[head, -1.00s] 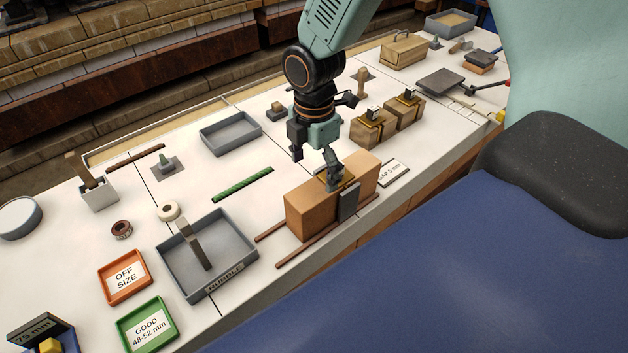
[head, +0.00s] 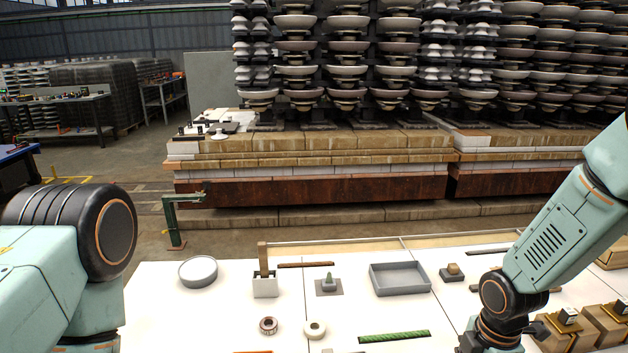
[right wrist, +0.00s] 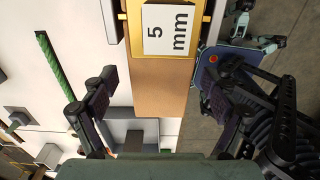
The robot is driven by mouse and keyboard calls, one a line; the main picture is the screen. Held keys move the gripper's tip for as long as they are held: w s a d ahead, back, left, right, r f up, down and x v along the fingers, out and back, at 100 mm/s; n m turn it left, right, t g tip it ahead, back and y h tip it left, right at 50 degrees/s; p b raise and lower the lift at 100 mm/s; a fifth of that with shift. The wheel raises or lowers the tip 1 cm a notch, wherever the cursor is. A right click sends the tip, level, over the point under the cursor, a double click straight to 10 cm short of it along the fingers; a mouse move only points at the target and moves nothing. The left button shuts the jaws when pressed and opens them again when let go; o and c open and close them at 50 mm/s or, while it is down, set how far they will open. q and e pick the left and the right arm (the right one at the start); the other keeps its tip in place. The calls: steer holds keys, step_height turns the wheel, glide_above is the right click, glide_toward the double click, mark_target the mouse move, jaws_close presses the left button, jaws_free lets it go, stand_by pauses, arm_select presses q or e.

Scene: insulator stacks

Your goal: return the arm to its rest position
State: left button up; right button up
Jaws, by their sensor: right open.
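My right arm (head: 545,245) comes in from the right in the head view and reaches down over the bench. Its gripper is cut off by the bottom edge there. In the right wrist view my right gripper (right wrist: 158,78) is open, with its dark fingers spread wide and nothing held between them. A brown block (right wrist: 160,95) with a yellow piece (right wrist: 134,38) labelled "5 mm" lies below, seen in the gap between the fingers. My left arm (head: 60,260) shows at the left of the head view; its gripper is out of view.
The white bench (head: 220,310) carries a round grey dish (head: 198,273), a grey tray (head: 400,279), a green strip (head: 394,337), rings and wooden blocks with clamps (head: 565,335). Insulator stacks (head: 345,60) stand behind on a stepped plinth. A small green stand (head: 175,225) stands beyond the bench.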

step_height(320, 180, down, 5)
steer(key=shift+f, duration=0.1)
steer(key=shift+a, duration=0.25)
steer(key=shift+r, duration=0.2)
